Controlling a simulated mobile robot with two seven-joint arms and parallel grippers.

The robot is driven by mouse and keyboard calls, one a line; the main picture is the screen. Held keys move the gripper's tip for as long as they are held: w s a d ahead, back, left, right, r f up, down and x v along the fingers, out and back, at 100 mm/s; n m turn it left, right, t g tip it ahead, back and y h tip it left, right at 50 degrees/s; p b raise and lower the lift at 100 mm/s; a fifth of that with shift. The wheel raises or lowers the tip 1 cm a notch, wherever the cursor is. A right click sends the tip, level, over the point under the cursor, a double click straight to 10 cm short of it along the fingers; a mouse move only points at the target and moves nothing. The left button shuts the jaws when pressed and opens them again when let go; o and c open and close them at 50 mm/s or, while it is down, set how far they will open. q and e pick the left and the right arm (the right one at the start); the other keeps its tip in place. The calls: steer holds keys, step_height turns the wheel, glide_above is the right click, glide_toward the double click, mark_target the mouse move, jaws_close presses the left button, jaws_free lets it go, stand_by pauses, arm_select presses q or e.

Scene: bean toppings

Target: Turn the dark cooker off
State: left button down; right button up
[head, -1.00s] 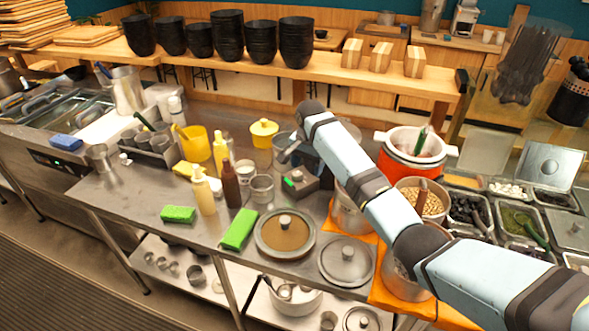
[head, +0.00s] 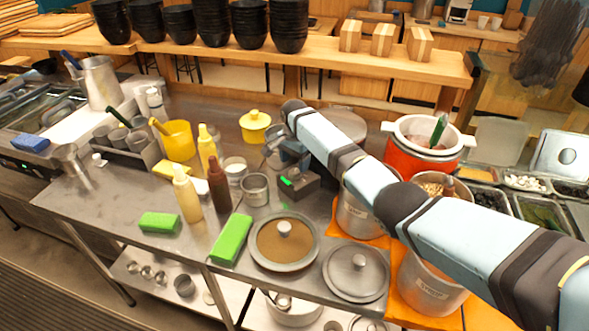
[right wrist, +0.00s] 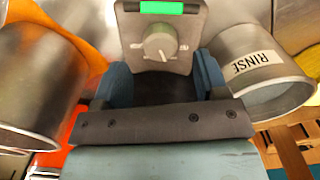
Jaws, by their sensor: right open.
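The dark cooker (head: 297,190) stands on the steel counter behind the lidded pot, largely hidden by my right arm. Its grey control panel shows a lit green strip. In the right wrist view, the panel (right wrist: 185,17) fills the top middle, with a round grey knob (right wrist: 160,42) below the green light (right wrist: 161,8). My right gripper (right wrist: 162,75) is open, its two blue fingers on either side below the knob, not closed on it. In the head view, the right gripper (head: 272,150) is partly hidden behind its own arm. My left gripper is not in view.
A red cooker (head: 398,160) stands right of my arm. Metal pots stand close by; the wrist view shows one labelled RINSE (right wrist: 262,85). Bottles, a yellow pot (head: 255,127), a green sponge (head: 231,240) and pot lids (head: 355,272) crowd the counter.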

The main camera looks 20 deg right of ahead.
mark_target(294, 171)
steer(key=shift+f, duration=1.8)
steer(key=c, duration=0.9)
steer(key=shift+c, duration=0.2)
steer(key=shift+n, duration=0.3)
steer(key=n+p, duration=0.1)
steer(key=n, duration=0.2)
steer(key=shift+r, duration=0.1)
steer(key=n+p, duration=0.1)
steer(key=n, duration=0.4)
steer(key=shift+n, duration=0.3)
